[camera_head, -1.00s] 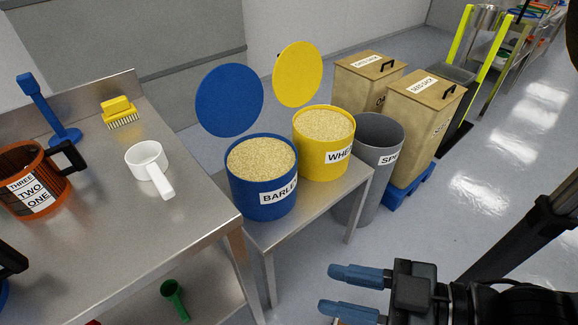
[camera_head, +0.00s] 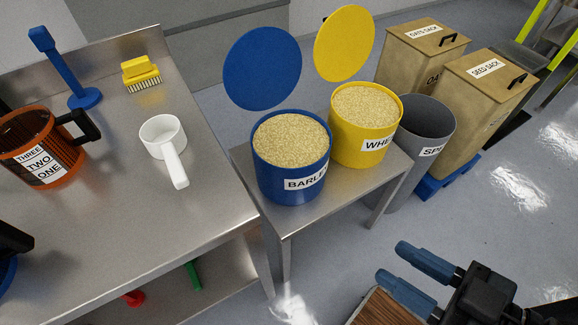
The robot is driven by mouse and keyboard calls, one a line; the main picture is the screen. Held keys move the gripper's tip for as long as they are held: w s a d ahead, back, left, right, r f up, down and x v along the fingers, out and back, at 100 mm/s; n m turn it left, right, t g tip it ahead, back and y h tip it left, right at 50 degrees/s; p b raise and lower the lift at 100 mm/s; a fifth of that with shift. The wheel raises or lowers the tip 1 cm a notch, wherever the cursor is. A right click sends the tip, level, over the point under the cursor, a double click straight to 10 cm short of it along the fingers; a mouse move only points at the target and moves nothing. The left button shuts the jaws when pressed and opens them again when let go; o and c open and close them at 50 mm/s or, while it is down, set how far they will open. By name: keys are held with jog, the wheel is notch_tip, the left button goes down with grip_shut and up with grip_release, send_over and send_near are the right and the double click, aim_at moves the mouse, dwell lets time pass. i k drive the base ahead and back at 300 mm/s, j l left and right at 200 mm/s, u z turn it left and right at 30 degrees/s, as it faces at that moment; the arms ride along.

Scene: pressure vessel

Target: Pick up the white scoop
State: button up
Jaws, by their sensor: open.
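The white scoop (camera_head: 163,139) sits upright on the steel table (camera_head: 215,205), its handle pointing toward the table's right front edge. My gripper (camera_head: 416,279) is at the lower right, with its two blue fingers apart and nothing between them. It is over the floor side, well to the right of the table and apart from the scoop.
Left of the scoop stand an orange measuring jug (camera_head: 40,150), a blue upright tool (camera_head: 72,75) and a yellow brush (camera_head: 140,72). Right of the table are blue barley (camera_head: 290,180) and yellow wheat (camera_head: 368,140) buckets on a lower stand. Table space in front of the scoop is clear.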

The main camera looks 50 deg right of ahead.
aim_at(164, 136)
jog(key=j+z, duration=0.15)
jog(key=z, duration=0.3)
jog(key=j+z, duration=0.2)
jog(key=j, duration=0.3)
jog(key=j+z, duration=0.2)
jog(key=j, duration=0.3)
jog(key=k+j+z, duration=0.25)
jog(key=j, duration=0.2)
jog(key=k+j, duration=0.1)
jog(key=j, duration=0.4)
jog(key=k+j, duration=0.1)
jog(key=j, duration=0.4)
jog(key=k+j, duration=0.1)
jog(key=j, duration=0.45)
jog(key=k+j+z, duration=0.1)
jog(key=j, duration=0.4)
jog(key=i+j, duration=0.3)
jog(key=i, duration=0.2)
